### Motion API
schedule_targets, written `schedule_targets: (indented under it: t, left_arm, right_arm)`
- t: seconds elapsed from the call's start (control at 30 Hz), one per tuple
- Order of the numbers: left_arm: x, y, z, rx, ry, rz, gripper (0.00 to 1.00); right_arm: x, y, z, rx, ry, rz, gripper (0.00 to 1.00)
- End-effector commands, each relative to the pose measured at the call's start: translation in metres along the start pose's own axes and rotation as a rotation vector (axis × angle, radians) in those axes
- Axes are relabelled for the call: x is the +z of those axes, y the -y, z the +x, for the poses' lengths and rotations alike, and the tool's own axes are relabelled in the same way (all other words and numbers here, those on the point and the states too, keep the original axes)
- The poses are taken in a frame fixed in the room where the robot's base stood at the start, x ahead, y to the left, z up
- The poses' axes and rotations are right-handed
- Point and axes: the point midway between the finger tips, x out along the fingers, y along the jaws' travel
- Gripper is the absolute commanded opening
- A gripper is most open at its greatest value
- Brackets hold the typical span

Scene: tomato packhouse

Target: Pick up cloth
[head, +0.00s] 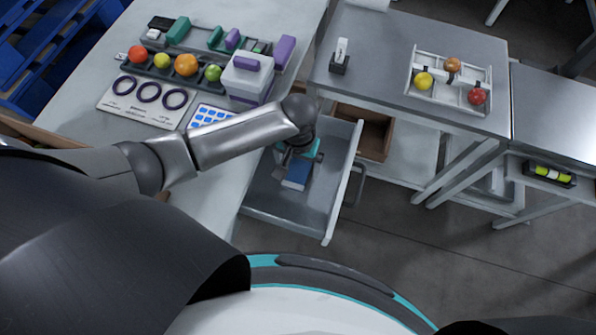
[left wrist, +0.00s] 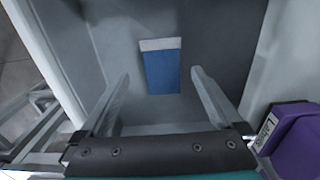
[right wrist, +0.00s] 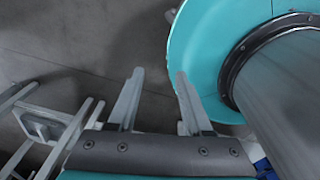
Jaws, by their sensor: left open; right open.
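The cloth (head: 296,174) is a blue rectangle lying in the open drawer (head: 325,205) under the left table. In the left wrist view the cloth (left wrist: 162,72) has a pale band along its far edge and lies flat on the grey drawer floor. My left gripper (head: 295,160) reaches down over the drawer, partly covering the cloth. Its fingers (left wrist: 160,76) are open, one to each side of the cloth in the picture, and hold nothing. My right gripper (right wrist: 160,73) is open and empty over the floor beside my base; it is not seen in the head view.
The left table (head: 215,55) carries several tomatoes on a sorting rack, a card with rings and a white-purple box (head: 246,78). The drawer front (head: 343,185) stands out into the aisle. A grey table (head: 385,50) with a white tray (head: 438,92) stands to the right.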

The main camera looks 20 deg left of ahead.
Motion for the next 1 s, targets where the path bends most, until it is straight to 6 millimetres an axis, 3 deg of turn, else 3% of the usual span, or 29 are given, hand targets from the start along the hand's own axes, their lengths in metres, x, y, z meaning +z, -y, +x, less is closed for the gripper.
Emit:
schedule_targets:
  t: [0.13, 0.3, 0.67, 1.0]
  left_arm:
    - [-0.004, 0.002, 0.022, -0.001, 0.001, 0.0, 1.0]
    - [-0.005, 0.003, 0.042, -0.001, 0.002, 0.001, 1.0]
    - [-0.006, 0.003, 0.048, -0.001, 0.0, 0.0, 0.99]
    - [-0.006, 0.003, 0.048, -0.001, 0.0, 0.0, 0.61]
  right_arm:
    - [-0.002, 0.009, 0.015, -0.011, -0.006, 0.004, 0.5]
    - [-0.005, 0.006, 0.026, -0.008, -0.015, 0.006, 0.5]
    - [-0.017, -0.021, 0.027, 0.027, -0.034, 0.0, 0.5]
    - [-0.014, -0.015, 0.027, 0.02, -0.029, 0.002, 0.5]
